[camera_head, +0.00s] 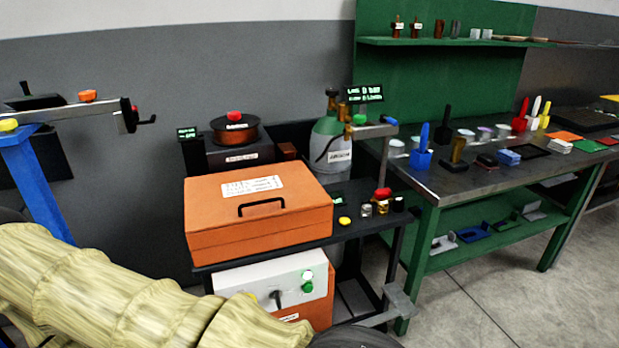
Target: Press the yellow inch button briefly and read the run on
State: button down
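A small round yellow button (344,221) sits on the dark cart top, just right of the orange case (258,222). I take it for the inch button, but no label on it is readable. A copper-coloured wire spool (234,131) with a red knob stands behind the case. My gripper is not in view.
Beside the yellow button stand small jars and a red-topped item (382,194). A grey-green gas cylinder (331,141) stands behind. A white control box (275,280) is under the case. A blue stand (38,180) is at left, a green workbench (432,230) with tools at right.

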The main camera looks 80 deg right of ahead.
aim_at(343, 222)
jog(key=i, duration=0.5)
jog(key=z, duration=2.5)
